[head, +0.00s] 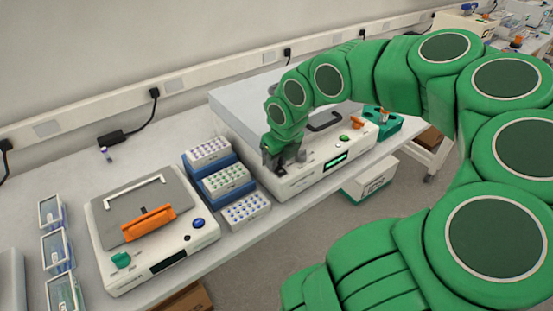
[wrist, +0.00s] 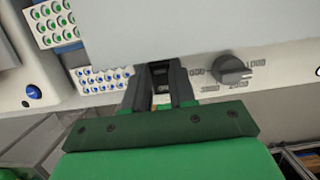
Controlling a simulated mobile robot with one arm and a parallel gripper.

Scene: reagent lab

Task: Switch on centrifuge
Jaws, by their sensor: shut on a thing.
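A large white bench machine that looks like the centrifuge (head: 300,181) stands at the middle of the bench, with a grey lid and a dark handle (head: 324,121). Its display (head: 336,160) glows green. My gripper (head: 279,160) is at its front left corner. In the wrist view my gripper (wrist: 161,92) has its two dark fingers close together on either side of a small black switch (wrist: 161,72) on the white front panel, shut on it. A grey dial (wrist: 234,70) with printed numbers is right of the fingers. The head view hides the switch behind my gripper.
Blue racks of capped vials (head: 226,181) stand close left of the machine. A smaller device (head: 150,215) with an orange handle is further left, near clear boxes (head: 55,250). A green holder (head: 386,125) is at the right. Floor is open in front.

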